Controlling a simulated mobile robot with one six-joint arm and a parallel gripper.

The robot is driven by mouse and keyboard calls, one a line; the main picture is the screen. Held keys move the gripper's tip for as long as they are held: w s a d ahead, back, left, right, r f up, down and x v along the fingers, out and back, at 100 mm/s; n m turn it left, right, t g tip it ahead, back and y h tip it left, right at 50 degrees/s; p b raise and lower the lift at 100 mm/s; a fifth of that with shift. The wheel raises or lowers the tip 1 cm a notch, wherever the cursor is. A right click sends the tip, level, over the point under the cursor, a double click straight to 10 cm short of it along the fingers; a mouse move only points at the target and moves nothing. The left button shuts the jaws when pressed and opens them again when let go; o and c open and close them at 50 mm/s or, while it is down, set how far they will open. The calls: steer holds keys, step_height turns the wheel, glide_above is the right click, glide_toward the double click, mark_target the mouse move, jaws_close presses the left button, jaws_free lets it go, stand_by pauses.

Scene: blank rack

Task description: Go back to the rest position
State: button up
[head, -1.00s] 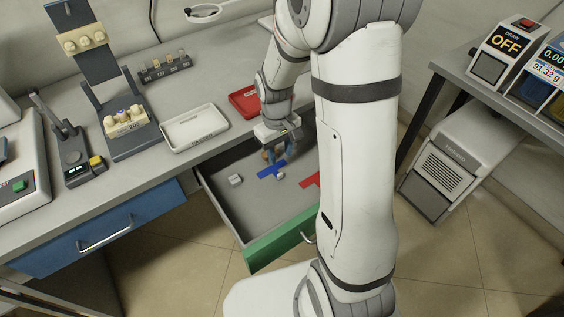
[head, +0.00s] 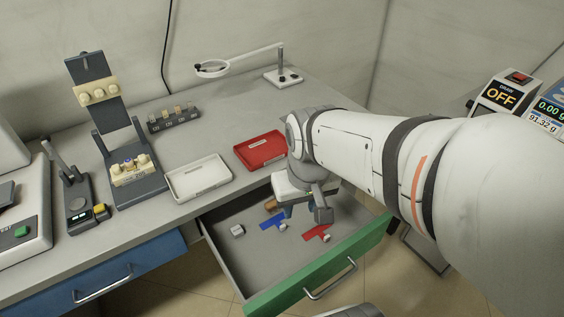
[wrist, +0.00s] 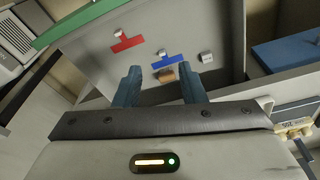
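My gripper (head: 288,211) hangs above the open drawer (head: 223,243), near its back edge. In the wrist view my gripper (wrist: 160,72) has its two blue fingers wide apart. No object touches them. Between them, further off, a small brown block (wrist: 166,76) lies in the drawer; it also shows in the head view (head: 271,204), partly beside the gripper.
A blue T-shape (head: 270,222), a red T-shape (head: 314,232) and small pale pieces lie in the drawer. A white tray (head: 171,187) and a red tray (head: 242,150) rest on the bench. A magnifier lamp (head: 284,76) stands at the back. The green drawer front (head: 290,285) sticks out.

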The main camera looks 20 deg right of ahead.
steer(key=shift+s+r, duration=0.15)
steer(key=shift+s, duration=0.3)
